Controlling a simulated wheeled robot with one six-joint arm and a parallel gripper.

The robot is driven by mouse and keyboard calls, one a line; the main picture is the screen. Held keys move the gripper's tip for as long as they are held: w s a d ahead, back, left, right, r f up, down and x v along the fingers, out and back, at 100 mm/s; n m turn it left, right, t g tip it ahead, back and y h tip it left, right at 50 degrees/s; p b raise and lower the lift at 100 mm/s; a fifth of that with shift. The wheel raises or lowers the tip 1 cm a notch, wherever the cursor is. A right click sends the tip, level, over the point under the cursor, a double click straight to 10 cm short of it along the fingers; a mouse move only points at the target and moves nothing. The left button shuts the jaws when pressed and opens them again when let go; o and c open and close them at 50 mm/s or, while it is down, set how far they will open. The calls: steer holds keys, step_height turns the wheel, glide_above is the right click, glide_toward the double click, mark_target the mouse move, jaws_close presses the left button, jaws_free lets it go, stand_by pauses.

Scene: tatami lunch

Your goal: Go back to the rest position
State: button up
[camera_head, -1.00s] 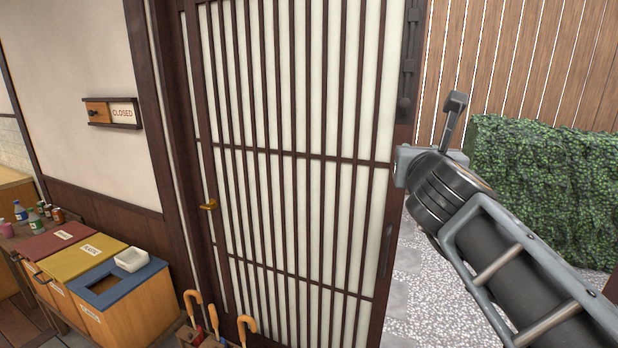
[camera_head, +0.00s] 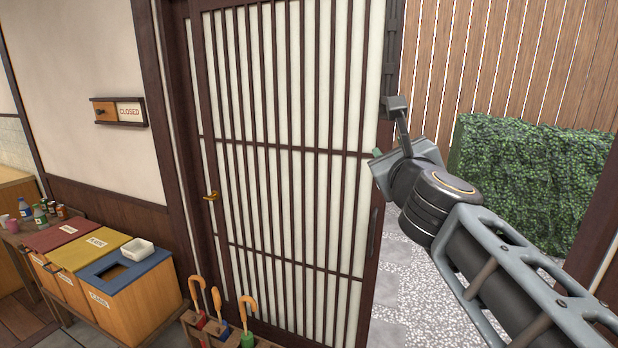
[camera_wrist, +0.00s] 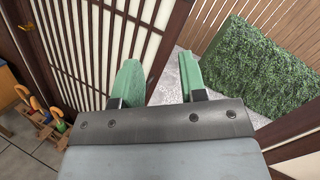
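My gripper (camera_wrist: 158,68) shows in the wrist view as two green fingers standing apart with nothing between them. In the head view my gripper (camera_head: 378,154) is at the end of my raised arm, in front of the right edge of the door, mostly hidden behind my wrist. The lattice door (camera_head: 290,190) has dark bars over pale panels and a small brass handle (camera_head: 211,196) on its left side. It also shows in the wrist view (camera_wrist: 103,50). I cannot tell whether my gripper touches the door.
An opening right of the door shows gravel (camera_head: 405,300), a hedge (camera_head: 535,180) and a wooden fence (camera_head: 500,60). At left stand waste bins (camera_head: 135,295), with a white dish (camera_head: 137,247) on the blue lid. An umbrella stand (camera_head: 235,340) is below the door.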

steer(key=s+a+f+n+g+y, duration=0.2)
steer(key=a+f+n+g+y, duration=0.15)
steer(key=f+n, duration=0.6)
steer(key=s+a+f+n+g+y, duration=0.1)
steer(key=a+f+n+g+y, duration=0.25)
steer(key=f+n, duration=0.6)
steer(key=s+d+f+n+g+h+p, duration=0.2)
steer(key=s+d+f+n+g+h, duration=0.5)
steer(key=s+f+n, duration=0.4)
step_height(320, 180, down, 4)
steer(key=shift+s+d+r+g, duration=0.15)
steer(key=shift+s+d+g, duration=0.55)
steer(key=shift+d, duration=0.2)
steer(key=shift+w+a, duration=0.1)
